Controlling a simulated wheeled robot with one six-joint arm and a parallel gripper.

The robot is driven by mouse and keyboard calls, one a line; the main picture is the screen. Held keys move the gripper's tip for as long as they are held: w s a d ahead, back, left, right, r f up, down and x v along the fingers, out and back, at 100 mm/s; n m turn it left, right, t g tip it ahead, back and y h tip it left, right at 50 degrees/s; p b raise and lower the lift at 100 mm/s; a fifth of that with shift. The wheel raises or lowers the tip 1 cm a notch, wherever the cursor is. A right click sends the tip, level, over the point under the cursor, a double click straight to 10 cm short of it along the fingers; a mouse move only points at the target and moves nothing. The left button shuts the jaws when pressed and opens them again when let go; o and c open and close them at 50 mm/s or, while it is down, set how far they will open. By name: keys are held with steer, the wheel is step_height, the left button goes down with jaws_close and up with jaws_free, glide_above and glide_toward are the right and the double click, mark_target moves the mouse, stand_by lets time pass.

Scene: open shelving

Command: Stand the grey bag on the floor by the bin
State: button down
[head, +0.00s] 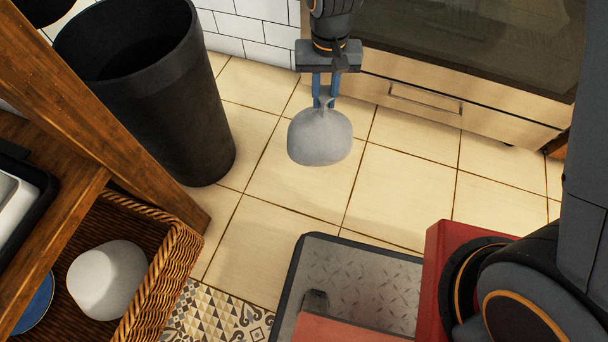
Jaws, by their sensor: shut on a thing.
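The grey bag (320,137) hangs upright from my gripper (325,94), with a round full body and a gathered neck. My gripper points down, and its two blue fingers are shut on the neck. The bag shows against the tiled floor (290,190); I cannot tell how high its base is above the tiles. The bin (190,110) is a tall black open-topped cylinder on the floor at the left. The bag is to the right of the bin and apart from it, with bare floor between them in the picture.
A wooden shelf unit (140,150) stands at the left, with a wicker basket (185,262) holding a white object (108,280). A cabinet with a drawer (430,95) is behind. A patterned mat (215,318) lies in front. Tiles right of the bin are clear.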

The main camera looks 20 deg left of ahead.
steer(key=b, duration=0.1)
glide_above(302, 130)
steer(key=shift+d+f, duration=0.1)
steer(key=shift+f, duration=0.6)
steer(key=shift+f+b, duration=2.95)
steer(key=shift+f, duration=2.1)
steer(key=c, duration=1.6)
jaws_free()
steer(key=shift+o, duration=0.2)
steer(key=s+d+r+n+p, duration=0.1)
steer(key=s+d+r+p, duration=0.15)
steer(key=r, duration=0.95)
steer(key=s+d+r+n+p, duration=0.1)
steer(key=s+d+r+p, duration=0.2)
steer(key=r, duration=1)
steer(key=s+d+r+n, duration=0.1)
steer(key=s+d+r, duration=0.2)
steer(key=s+r, duration=0.1)
steer(key=s+d+r+n+y+p, duration=0.1)
steer(key=s+d+r, duration=0.2)
steer(key=s, duration=0.3)
steer(key=shift+s+r+y, duration=0.3)
steer(key=shift+s+r, duration=0.05)
steer(key=shift+r, duration=0.1)
